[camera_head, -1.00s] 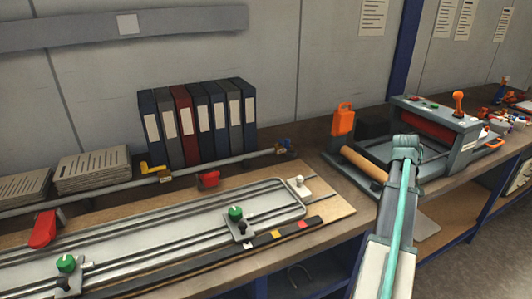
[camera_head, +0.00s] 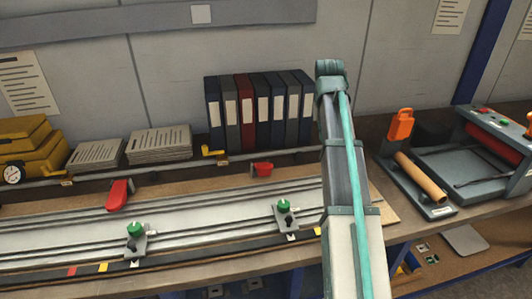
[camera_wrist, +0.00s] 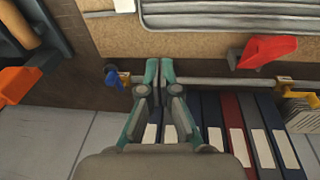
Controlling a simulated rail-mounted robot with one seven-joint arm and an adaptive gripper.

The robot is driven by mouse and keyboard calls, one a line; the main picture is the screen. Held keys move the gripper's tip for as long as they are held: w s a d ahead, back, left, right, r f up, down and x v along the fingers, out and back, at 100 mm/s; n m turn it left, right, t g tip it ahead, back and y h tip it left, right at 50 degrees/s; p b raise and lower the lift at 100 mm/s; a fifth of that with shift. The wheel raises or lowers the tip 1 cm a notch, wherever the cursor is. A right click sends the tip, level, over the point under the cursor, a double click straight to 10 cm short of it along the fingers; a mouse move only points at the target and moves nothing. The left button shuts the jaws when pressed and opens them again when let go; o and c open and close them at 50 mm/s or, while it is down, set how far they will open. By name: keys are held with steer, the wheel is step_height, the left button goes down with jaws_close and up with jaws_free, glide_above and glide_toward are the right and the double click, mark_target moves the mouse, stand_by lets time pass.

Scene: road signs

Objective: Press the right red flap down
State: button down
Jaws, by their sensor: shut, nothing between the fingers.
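The right red flap (camera_head: 262,169) sits on the back edge of the long clamping board, below the binders. It also shows in the wrist view (camera_wrist: 266,50), at the upper right. A second red flap (camera_head: 118,195) is farther left on the same board. My gripper (camera_wrist: 160,68) is shut and empty in the wrist view, its fingertips together over the rail area. It is apart from the right flap, which lies off to the right there.
A row of binders (camera_head: 247,112) stands behind the rail (camera_head: 182,164). Two green-knobbed clamps (camera_head: 135,232) (camera_head: 284,207) sit on the board (camera_head: 60,235). A blue valve handle (camera_wrist: 113,78) is left of my fingers. An orange-handled tool (camera_head: 400,126) and a grey press (camera_head: 470,165) stand at the right.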

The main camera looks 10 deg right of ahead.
step_height(320, 180, up, 4)
steer(key=t+y+p, duration=0.1)
steer(key=y+p, duration=0.1)
glide_above(263, 170)
steer(key=d, duration=0.1)
steer(key=shift+w+d+r, duration=0.1)
steer(key=shift+w, duration=0.35)
steer(key=p+x, duration=0.1)
steer(key=x, duration=0.5)
steer(key=p+x, duration=0.1)
steer(key=x, duration=0.3)
steer(key=shift+d+p, duration=0.2)
steer(key=shift+p, duration=0.1)
steer(key=shift+s+f+p, duration=0.45)
steer(key=shift+s+f, duration=0.35)
steer(key=shift+f, duration=0.2)
steer(key=shift+s+f, duration=0.35)
steer(key=shift+f, duration=0.35)
